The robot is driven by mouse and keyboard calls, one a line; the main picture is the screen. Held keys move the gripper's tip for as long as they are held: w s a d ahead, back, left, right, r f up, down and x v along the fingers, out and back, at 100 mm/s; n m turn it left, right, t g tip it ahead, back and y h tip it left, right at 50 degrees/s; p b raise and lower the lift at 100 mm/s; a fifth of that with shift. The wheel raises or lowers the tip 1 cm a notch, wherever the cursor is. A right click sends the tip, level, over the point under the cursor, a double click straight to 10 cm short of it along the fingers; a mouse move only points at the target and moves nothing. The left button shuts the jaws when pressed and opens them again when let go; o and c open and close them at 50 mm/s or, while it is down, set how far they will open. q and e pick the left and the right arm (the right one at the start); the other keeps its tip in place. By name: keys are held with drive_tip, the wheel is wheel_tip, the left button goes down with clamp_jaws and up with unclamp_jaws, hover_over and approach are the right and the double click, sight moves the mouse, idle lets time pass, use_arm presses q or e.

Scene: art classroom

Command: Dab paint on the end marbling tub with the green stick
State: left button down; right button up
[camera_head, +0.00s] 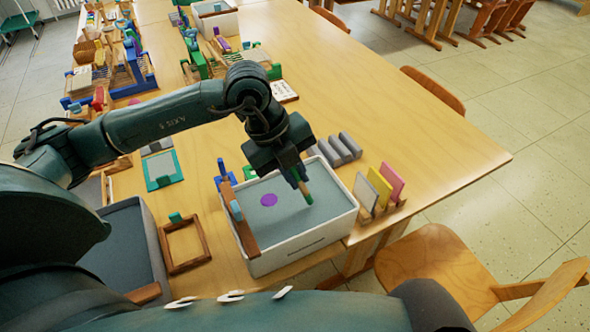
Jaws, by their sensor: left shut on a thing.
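The end marbling tub (347,222) is a white rectangular tub with grey-blue liquid in it, near the table's front edge. A round purple paint spot (269,200) lies on the liquid, left of the middle. My left gripper (296,174) is over the back part of this tub, pointing down. I cannot tell whether the tip touches the surface. The gripper partly hides the stick's upper end. My right gripper is not in view.
A wooden bar (245,229) lies along the tub's left rim. Upright coloured cards (380,186) in a rack and grey rolls (341,149) stand close to the tub. A wooden frame (185,246) lies to its left. A chair (437,262) stands at the right.

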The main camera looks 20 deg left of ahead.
use_arm(q)
drive_tip(key=shift+f, duration=0.4)
drive_tip(key=shift+f+b, duration=0.4)
drive_tip(key=shift+b, duration=0.1)
idle(0.3)
